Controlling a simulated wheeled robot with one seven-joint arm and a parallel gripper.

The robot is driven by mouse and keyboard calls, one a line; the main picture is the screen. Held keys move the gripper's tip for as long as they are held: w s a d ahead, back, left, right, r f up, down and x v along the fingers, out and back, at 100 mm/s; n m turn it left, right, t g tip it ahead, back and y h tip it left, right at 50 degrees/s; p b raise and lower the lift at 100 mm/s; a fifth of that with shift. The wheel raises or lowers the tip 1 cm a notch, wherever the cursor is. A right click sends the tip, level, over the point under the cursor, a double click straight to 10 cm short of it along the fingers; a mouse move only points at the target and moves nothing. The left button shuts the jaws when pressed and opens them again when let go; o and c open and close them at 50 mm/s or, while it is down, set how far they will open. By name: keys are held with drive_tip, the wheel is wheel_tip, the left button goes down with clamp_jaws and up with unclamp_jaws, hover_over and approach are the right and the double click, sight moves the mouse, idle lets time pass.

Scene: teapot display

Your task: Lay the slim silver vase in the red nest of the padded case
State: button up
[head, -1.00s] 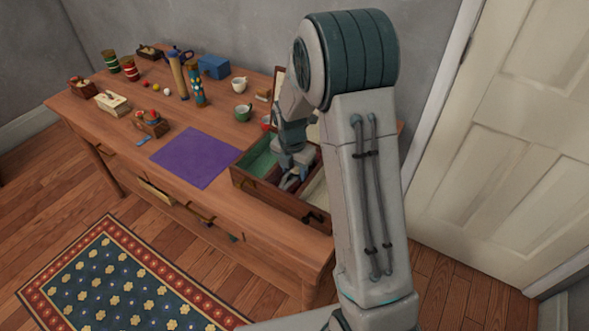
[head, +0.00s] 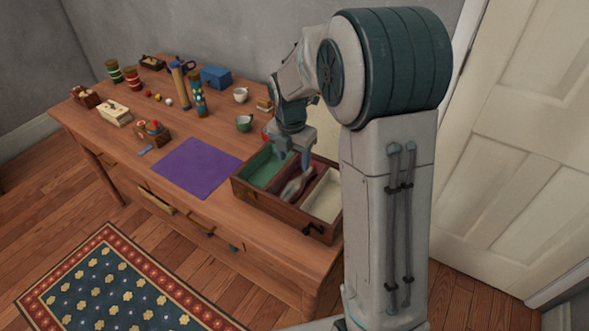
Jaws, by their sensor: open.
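The padded case (head: 268,206) stands open on the table, with a green nest (head: 262,168), a red nest (head: 312,176) and a cream nest (head: 326,198). The slim silver vase (head: 296,187) lies in the red nest, in the middle of the case. My gripper (head: 292,160) is open above the case, near the far end of the vase and apart from it. Part of the case's far side is hidden by my gripper and arm.
A purple mat (head: 197,168) lies left of the case. A green cup (head: 244,123) and a white cup (head: 240,95) stand behind it. A patterned tall vase (head: 198,95), a blue box (head: 216,77) and several small items stand further back left.

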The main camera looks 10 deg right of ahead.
drive_tip(key=s+r+m+t, duration=0.1)
drive_tip(key=s+r+m, duration=0.3)
drive_tip(key=s+m, duration=0.7)
drive_tip(key=s+d+r+m+t, duration=0.1)
drive_tip(key=s+r+m, duration=0.3)
drive_tip(key=s+m, duration=0.8)
drive_tip(key=m, duration=0.4)
drive_tip(key=shift+y, duration=0.4)
drive_tip(key=shift+d, duration=0.1)
drive_tip(key=shift+p+v, duration=0.8)
drive_tip(key=shift+v, duration=0.1)
drive_tip(key=shift+w, duration=0.1)
drive_tip(key=shift+c, duration=0.2)
